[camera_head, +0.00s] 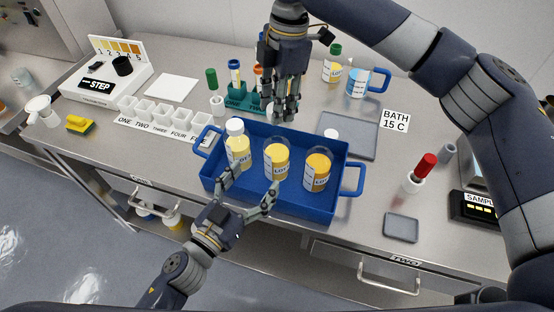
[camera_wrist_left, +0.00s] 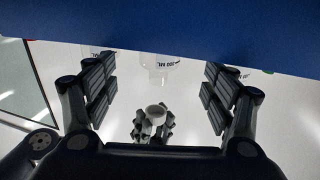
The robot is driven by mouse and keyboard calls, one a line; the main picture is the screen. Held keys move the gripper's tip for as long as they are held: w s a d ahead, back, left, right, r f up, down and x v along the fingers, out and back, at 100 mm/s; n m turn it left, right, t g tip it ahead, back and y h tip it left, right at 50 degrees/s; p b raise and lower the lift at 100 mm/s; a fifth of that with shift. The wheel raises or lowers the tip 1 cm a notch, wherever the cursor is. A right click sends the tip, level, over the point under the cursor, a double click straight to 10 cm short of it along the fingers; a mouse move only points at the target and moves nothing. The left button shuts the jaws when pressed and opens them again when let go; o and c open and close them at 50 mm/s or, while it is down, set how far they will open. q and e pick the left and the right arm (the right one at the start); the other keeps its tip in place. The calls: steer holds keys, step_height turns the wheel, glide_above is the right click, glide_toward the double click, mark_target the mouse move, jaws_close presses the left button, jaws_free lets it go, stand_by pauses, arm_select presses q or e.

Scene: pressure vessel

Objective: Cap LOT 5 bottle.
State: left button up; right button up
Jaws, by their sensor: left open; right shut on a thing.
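A blue tray (camera_head: 240,196) holds three upright bottles with yellow contents. The left bottle (camera_head: 238,152) wears a white cap. The middle bottle (camera_head: 276,162) and right bottle (camera_head: 317,171) look uncapped. Their labels begin with LOT, but I cannot read the numbers surely. My right gripper (camera_head: 283,112) points down behind the middle bottle, shut on a white cap; the cap shows better in the left wrist view (camera_wrist_left: 155,109). My left gripper (camera_head: 249,190) is open and empty at the tray's front wall, before the middle bottle. Another white cap (camera_head: 331,133) lies behind the right bottle.
A grey mat (camera_head: 362,136) lies behind the tray. A green rack (camera_head: 240,98) with tubes stands behind it. A beaker (camera_head: 357,83) and a green-capped bottle (camera_head: 333,66) stand farther back. White cups (camera_head: 165,114) are at left; a red-topped item (camera_head: 421,173) is at right.

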mark_target(270, 160)
arm_select(q)
steer(key=x, duration=0.9)
steer(key=shift+w+d, duration=0.1)
steer(key=shift+w, duration=0.1)
steer(key=c, duration=1.6)
arm_select(e)
steer(key=shift+f, duration=2.5)
